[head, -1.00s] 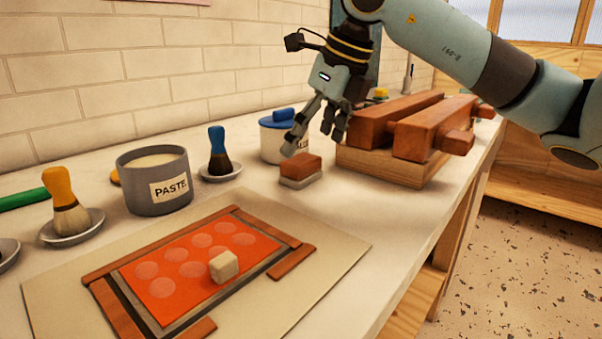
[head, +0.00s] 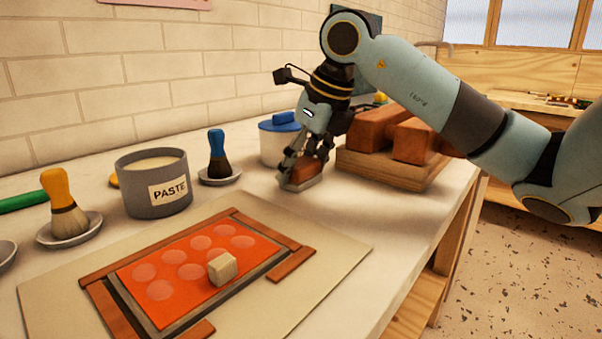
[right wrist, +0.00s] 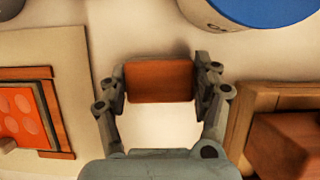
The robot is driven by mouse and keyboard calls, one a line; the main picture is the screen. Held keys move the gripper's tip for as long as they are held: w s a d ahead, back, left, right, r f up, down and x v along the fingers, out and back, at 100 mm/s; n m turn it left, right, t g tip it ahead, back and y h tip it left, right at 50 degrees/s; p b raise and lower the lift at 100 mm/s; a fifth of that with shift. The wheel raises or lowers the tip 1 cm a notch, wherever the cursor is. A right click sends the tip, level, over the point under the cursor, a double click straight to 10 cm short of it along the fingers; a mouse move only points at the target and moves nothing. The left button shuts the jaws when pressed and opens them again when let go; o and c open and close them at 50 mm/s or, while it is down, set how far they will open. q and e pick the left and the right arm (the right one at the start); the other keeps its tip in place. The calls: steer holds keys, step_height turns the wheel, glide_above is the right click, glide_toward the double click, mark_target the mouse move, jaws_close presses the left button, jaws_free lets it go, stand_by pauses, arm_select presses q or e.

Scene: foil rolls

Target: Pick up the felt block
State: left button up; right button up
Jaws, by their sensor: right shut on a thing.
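The felt block (head: 304,176) has a red-brown wooden top and a grey felt base. It sits on the white worktop, in front of the blue-lidded pot. My right gripper (head: 306,168) has come down over it and is shut on its two sides. In the right wrist view the block's brown top (right wrist: 159,81) lies between the two fingers of the gripper (right wrist: 162,85). The block looks level and still at the worktop; I cannot tell any gap beneath it. My left gripper is not in view.
The blue-lidded pot (head: 280,147) is just behind. In front lies a board with an orange sheet (head: 170,252), brown strips and a small pale cube (head: 222,268). A paste pot (head: 153,182) and brushes on dishes stand left.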

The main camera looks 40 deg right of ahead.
mark_target(301, 162)
steer(key=c, duration=0.5)
steer(key=shift+r, duration=0.1)
step_height(301, 162, up, 10)
steer(key=shift+f+p, duration=0.1)
steer(key=shift+p, duration=0.6)
